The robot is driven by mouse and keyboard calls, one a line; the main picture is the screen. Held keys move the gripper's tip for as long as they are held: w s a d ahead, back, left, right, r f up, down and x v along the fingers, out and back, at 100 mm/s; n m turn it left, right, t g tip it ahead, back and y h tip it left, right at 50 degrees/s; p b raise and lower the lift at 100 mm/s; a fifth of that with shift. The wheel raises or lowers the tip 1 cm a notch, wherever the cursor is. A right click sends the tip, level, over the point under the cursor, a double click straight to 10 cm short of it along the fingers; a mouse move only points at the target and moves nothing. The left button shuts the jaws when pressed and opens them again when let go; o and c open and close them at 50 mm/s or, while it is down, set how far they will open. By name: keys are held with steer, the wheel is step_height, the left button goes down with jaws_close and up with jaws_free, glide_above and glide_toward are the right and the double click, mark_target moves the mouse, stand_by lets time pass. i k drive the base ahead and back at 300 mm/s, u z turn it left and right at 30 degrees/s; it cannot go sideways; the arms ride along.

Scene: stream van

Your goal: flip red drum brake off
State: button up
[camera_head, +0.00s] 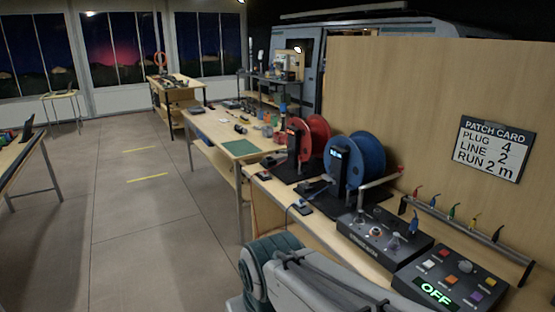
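The red drum (319,135) stands on the long wooden bench, behind and to the left of the larger blue drum (368,160). A dark upright housing stands at the front of the red drum, and dark low parts lie at its foot. The red drum's brake is too small and dark to make out, so its setting cannot be told. My arm reaches in along the bottom edge, well short of the red drum. My gripper is out of view.
Nearer on the bench are a grey control box (384,238) and a button box (443,278) reading "OFF". A rail with coloured plugs (455,220) runs along the wooden panel (440,110), which bears a patch card (491,148). The floor (130,220) at left is clear.

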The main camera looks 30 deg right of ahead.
mark_target(299, 158)
steer(key=i, duration=1.65)
steer(key=z, duration=1.35)
steer(key=k, duration=0.55)
steer(key=u, duration=0.65)
steer(key=i, duration=1.45)
steer(key=u, duration=0.1)
